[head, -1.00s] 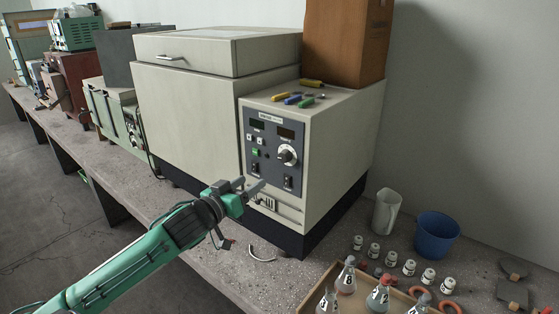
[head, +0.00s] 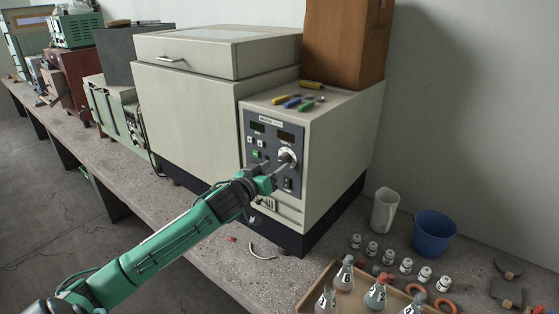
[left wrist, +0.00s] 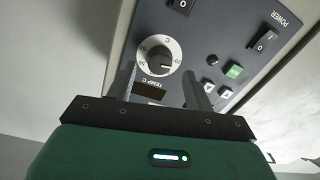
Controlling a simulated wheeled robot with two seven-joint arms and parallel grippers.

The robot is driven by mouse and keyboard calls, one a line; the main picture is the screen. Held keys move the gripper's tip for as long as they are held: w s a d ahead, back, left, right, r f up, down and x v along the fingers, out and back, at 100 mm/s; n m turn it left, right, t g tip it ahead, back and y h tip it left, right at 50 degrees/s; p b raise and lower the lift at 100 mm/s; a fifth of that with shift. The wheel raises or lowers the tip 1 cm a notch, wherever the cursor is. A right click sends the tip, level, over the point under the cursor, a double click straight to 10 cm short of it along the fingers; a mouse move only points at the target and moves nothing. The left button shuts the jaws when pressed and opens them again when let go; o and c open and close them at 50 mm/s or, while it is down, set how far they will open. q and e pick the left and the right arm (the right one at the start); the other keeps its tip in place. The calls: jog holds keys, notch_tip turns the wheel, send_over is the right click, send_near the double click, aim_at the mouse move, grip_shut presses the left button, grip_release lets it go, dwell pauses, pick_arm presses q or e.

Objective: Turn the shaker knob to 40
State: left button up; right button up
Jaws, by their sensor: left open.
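The shaker is a large cream machine (head: 185,115) with a dark control panel (head: 262,136) on its front right. Its knob (head: 286,156) is a round dial with a pale scale ring. In the left wrist view the knob (left wrist: 157,61) has a dark centre and a numbered ring; I cannot read its setting surely. Lettering like "TEMP C" is beside it. My left gripper (head: 272,165) is open in front of the panel, close to the knob. In the left wrist view its two fingers (left wrist: 158,74) point towards the panel, with the knob appearing between their tips. Contact is not clear. My right gripper is not in view.
A green button (left wrist: 234,70) and a power switch (left wrist: 262,40) are on the panel near the knob. Coloured markers (head: 300,101) and a brown box (head: 345,45) are on top of the machine. A tray of flasks (head: 340,299), a blue bucket (head: 434,234) and a jug (head: 385,209) stand right.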

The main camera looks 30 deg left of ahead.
aim_at(282, 162)
pick_arm(q)
jog(key=shift+w+p, duration=0.4)
jog(key=shift+w, duration=1.2)
jog(key=c, duration=1)
